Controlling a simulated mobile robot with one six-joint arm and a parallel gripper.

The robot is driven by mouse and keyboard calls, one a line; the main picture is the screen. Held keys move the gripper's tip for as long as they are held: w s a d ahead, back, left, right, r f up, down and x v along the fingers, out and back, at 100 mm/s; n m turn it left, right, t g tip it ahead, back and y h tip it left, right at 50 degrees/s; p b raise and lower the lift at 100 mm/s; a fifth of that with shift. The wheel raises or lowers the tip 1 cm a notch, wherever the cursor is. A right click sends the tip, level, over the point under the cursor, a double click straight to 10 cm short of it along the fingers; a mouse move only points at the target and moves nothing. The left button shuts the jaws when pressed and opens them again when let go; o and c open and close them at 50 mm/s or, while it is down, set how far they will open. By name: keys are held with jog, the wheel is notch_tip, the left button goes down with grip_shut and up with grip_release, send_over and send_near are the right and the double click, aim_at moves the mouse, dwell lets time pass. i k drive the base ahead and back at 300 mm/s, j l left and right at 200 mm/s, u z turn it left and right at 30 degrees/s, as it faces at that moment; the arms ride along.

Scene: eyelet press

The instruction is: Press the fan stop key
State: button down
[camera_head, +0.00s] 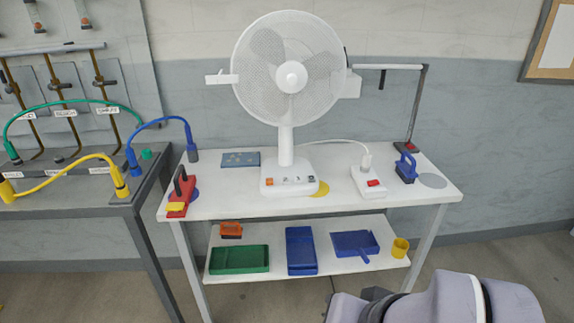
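A white desk fan (290,77) stands upright on the white table, its round guard facing me. Its base (289,191) carries a row of small keys (291,181) on the front top. One small mark at the left of the row is orange; the others look grey or dark. The labels are too small to read, so I cannot tell which key is the stop key. Part of my arm shows at the bottom right, well below and to the right of the fan. My gripper is not in view.
A power strip (369,182) with a red switch stands right of the fan. A blue-handled tool (406,168), a thin stand (412,135) and a red-and-yellow tool (179,195) are on the table (235,208). The lower shelf (278,270) holds trays. Bare tabletop lies before the fan.

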aim_at(311, 178)
jog(key=i+j+z, duration=0.2)
jog(key=z, duration=0.2)
jog(key=i+j+z, duration=0.55)
jog(key=z, duration=0.3)
jog(key=i+j+z, duration=0.1)
jog(key=j+z, duration=0.3)
jog(key=j, duration=0.1)
